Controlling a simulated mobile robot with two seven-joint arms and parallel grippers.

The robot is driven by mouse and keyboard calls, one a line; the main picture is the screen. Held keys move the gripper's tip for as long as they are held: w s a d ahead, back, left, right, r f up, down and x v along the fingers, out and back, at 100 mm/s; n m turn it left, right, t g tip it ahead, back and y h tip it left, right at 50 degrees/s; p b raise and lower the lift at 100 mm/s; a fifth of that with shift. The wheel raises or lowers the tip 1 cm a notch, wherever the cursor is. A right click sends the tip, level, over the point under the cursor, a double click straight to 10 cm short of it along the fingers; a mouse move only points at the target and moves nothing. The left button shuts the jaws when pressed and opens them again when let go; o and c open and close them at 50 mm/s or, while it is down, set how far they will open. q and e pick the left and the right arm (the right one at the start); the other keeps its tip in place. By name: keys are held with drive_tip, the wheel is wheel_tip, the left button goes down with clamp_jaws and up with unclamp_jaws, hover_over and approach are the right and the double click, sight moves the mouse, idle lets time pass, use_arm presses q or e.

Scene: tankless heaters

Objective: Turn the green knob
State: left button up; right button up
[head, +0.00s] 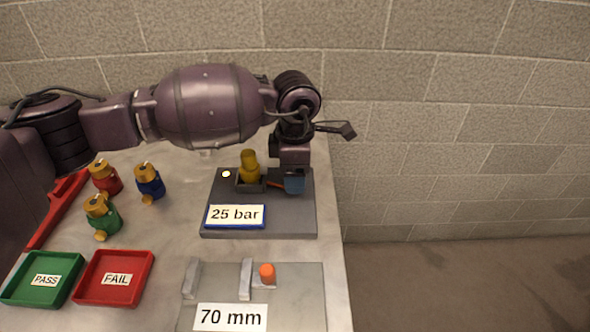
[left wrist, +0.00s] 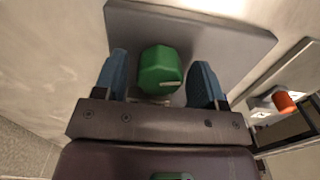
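The green knob (left wrist: 160,69) is faceted with a pale mark on its face; it shows in the left wrist view, against the dark grey base plate (head: 308,218). My left gripper (left wrist: 161,78) is open, with one blue finger on each side of the knob and a visible gap on both sides. In the head view my left gripper (head: 292,183) points down at the right part of the base plate, and the knob is hidden there. My right gripper is not in view.
A yellow-brown fitting (head: 250,166) stands beside my left gripper, behind the "25 bar" sign (head: 235,215). Red (head: 104,177), blue (head: 149,181) and green (head: 102,216) valves stand left. Green PASS (head: 42,279) and red FAIL (head: 114,279) trays and a 70 mm gauge (head: 231,317) are in front.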

use_arm(q)
drive_tip(key=shift+r, duration=0.1)
drive_tip(key=shift+r, duration=0.35)
wheel_tip(320, 180, up, 9)
drive_tip(key=shift+r+p, duration=0.1)
drive_tip(key=shift+p, duration=0.55)
drive_tip(key=shift+r, duration=0.35)
